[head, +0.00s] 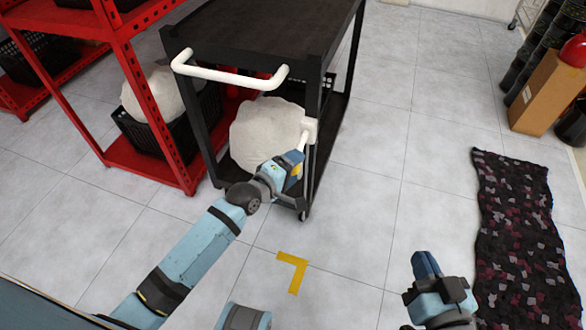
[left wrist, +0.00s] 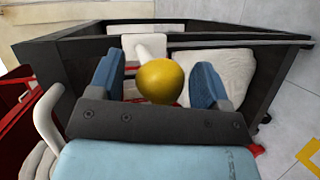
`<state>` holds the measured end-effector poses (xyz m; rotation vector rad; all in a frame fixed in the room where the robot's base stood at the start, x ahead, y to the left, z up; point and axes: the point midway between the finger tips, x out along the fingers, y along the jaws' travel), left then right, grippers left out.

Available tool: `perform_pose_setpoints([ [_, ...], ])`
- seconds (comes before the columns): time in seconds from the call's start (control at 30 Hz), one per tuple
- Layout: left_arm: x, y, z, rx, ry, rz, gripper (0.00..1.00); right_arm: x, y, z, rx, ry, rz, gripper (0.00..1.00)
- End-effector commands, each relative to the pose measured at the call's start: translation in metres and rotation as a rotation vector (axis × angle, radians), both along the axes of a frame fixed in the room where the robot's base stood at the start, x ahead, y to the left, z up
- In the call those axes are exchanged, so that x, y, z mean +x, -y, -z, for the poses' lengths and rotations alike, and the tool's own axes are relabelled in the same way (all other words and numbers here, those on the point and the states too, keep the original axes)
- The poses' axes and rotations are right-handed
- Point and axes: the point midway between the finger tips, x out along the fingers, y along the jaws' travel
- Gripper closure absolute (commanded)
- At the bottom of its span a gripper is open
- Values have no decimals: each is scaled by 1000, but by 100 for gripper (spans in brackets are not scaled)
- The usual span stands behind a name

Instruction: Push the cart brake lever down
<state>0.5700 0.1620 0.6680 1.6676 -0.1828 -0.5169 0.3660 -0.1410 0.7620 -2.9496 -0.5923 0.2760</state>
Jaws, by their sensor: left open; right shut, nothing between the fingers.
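The black cart (head: 262,42) stands at the upper middle of the head view. Its brake lever is a short white rod (head: 303,142) on a white bracket (head: 310,127) at the cart's front right post, with a yellow knob (head: 296,170). My left gripper (head: 290,178) is at the knob. In the left wrist view the yellow knob (left wrist: 161,81) shows between the two open blue fingers of my left gripper (left wrist: 156,82), with a gap on each side. The white rod (left wrist: 151,46) runs behind it to the bracket. My right gripper (head: 425,265) is shut and empty, away from the cart.
A white handle (head: 228,75) sticks out from the cart's near side. A white sack (head: 262,130) is on the cart's lower level. A red shelf (head: 145,165) stands at left. A patterned mat (head: 512,235) lies at right. Floor between cart and mat is clear.

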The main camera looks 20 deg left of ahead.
Motion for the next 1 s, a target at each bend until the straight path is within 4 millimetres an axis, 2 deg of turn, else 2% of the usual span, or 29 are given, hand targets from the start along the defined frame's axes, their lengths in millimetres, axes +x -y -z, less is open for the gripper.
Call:
perform_pose_setpoints([
  [0.3, 3, 2, 1, 0, 0, 0, 29, 1, 0, -8, 10, 25, -1, 100],
  [0.33, 3, 1, 1, 0, 0, 0, 31, 1, 0, -9, 9, 25, -1, 100],
  [0.6, 3, 1, 1, 0, 0, 0, 93, 1, 0, -6, 4, 19, -2, 100],
  [0.63, 3, 1, 1, 0, 0, 0, 97, 1, 0, -6, 4, 18, -2, 100],
  [0.8, 3, 1, 10, 1, 34, 2, 97, 3, -2, -3, 22, 47, -7, 100],
  [0.9, 5, 1, 25, -1, 103, 3, 97, 5, -13, -31, 93, 175, -37, 100],
  [1.0, 7, 1, 35, -3, 188, 3, 97, 3, -20, -41, 147, 239, -63, 100],
])
